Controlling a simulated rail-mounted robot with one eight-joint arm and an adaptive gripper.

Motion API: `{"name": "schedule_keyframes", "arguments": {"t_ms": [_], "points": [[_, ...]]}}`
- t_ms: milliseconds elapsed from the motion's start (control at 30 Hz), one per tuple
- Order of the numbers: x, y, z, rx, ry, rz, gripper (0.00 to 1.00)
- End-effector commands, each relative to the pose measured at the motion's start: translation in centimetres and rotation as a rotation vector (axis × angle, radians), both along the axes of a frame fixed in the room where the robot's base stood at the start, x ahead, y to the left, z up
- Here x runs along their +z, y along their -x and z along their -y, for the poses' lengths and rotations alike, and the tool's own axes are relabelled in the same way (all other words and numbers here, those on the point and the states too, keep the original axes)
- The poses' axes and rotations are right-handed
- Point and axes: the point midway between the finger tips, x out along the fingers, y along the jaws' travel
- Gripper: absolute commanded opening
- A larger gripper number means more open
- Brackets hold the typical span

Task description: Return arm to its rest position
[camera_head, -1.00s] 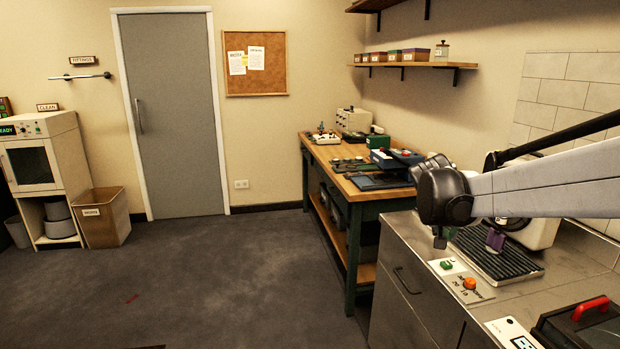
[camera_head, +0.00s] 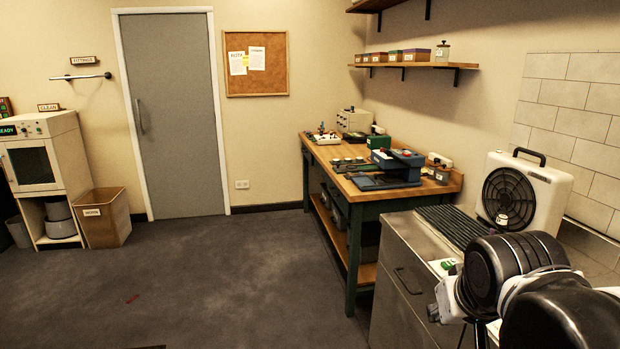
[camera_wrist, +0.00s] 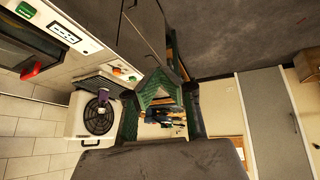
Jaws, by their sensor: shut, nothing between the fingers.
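My arm (camera_head: 505,275) is folded low at the right of the head view, its black joints close to the camera and in front of the metal counter. My gripper (camera_wrist: 160,90) shows in the wrist view as dark fingers above the dark housing at the bottom edge. It is shut with nothing held. In the head view its fingertips are mostly hidden by the arm.
A metal counter (camera_head: 410,262) carries a ribbed rack (camera_head: 455,225) and a white fan heater (camera_head: 540,190). A wooden workbench (camera_head: 345,165) lies beyond. The grey floor (camera_head: 220,270) at left is open.

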Motion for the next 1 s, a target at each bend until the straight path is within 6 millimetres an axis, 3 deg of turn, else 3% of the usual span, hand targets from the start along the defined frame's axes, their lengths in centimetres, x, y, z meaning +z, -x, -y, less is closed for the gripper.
{"name": "schedule_keyframes", "arguments": {"t_ms": [100,333,1000], "points": [[-1.3,2.9,-1.1,0.027,-0.029,0.015,0.0],[-2.9,5.7,-2.4,0.06,-0.064,0.032,0.0],[-3.2,6.0,-2.6,0.064,-0.069,0.035,0.0]]}}
